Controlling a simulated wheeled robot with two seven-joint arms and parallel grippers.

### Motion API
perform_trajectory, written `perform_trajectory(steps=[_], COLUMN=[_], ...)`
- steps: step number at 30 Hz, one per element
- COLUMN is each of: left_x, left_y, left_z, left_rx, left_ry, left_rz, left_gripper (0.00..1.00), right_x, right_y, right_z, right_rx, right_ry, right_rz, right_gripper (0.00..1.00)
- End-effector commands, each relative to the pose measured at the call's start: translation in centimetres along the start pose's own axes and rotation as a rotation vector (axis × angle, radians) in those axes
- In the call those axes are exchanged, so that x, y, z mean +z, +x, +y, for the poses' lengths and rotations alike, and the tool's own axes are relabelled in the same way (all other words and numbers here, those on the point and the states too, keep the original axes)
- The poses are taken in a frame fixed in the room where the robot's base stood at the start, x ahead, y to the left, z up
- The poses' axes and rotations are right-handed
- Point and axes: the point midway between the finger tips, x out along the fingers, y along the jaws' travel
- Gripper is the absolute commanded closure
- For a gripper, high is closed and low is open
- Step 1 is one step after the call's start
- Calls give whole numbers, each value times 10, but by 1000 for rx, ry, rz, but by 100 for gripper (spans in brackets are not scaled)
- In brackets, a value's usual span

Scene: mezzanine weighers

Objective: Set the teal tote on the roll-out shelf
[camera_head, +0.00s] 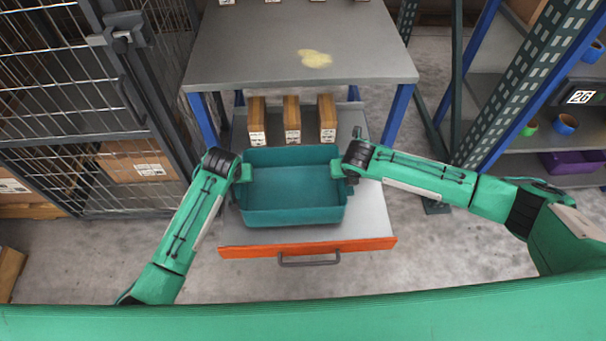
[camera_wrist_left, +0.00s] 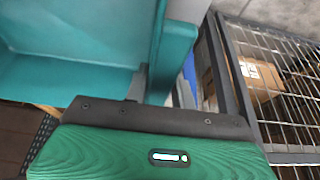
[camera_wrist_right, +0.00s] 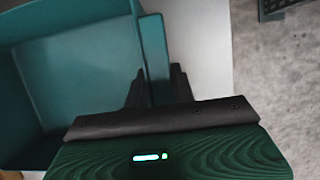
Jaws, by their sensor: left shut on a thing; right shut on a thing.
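The teal tote (camera_head: 293,215) is an empty open box, over the pulled-out roll-out shelf (camera_head: 372,215) with its orange front edge and grey handle. I cannot tell whether its base touches the shelf. My left gripper (camera_head: 246,172) is shut on the tote's left side wall. The left wrist view shows the tote wall (camera_wrist_left: 172,55) at the jaws. My right gripper (camera_head: 346,170) is shut on the tote's right side. In the right wrist view the tote's wall (camera_wrist_right: 154,48) runs between the dark fingers (camera_wrist_right: 157,88). The tote looks about level.
Several brown boxes (camera_head: 292,119) stand on the shelf behind the tote. A grey tabletop (camera_head: 270,50) on blue legs overhangs the shelf's back. A wire cage (camera_head: 75,90) stands at left, and a rack with cups and a purple bin (camera_head: 572,162) at right. The floor in front is clear.

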Motion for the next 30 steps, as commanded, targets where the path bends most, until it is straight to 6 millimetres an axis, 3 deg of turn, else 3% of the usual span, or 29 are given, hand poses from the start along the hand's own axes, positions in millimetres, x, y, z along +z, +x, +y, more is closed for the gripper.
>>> perform_trajectory(steps=[17, 30], left_x=[2, 8], left_y=[5, 22], left_z=[-2, -2], left_rx=[-4, -5], left_ry=[-1, -1], left_rz=[1, 1], left_gripper=[100, 100], right_x=[-1, -8], right_y=[6, 22], right_z=[-3, -3], right_rx=[-6, -6], right_ry=[2, 2], right_rz=[-1, -1], right_gripper=[100, 100])
